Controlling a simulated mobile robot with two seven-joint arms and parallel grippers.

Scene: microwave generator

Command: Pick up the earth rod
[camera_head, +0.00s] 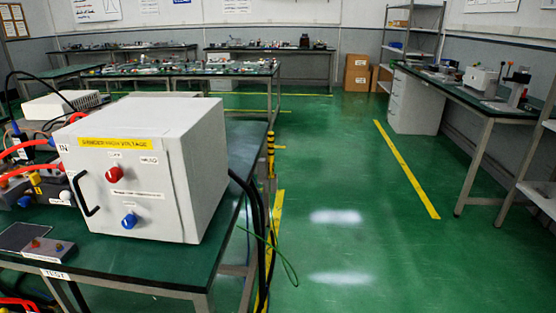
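A thin upright rod with yellow and black bands (271,155) stands at the right edge of the near table, behind the white box; it looks like the earth rod. Its lower part is hard to make out. A thin green cable (287,262) loops below the table edge over the floor; I cannot tell whether it joins the rod. Neither of my grippers is in view.
The near green-topped table (180,272) holds a white high-voltage box (150,165) with red and blue knobs. Thick black cables (256,215) hang off its right edge. Open green floor (350,240) lies to the right, before a side bench (470,98) and shelving.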

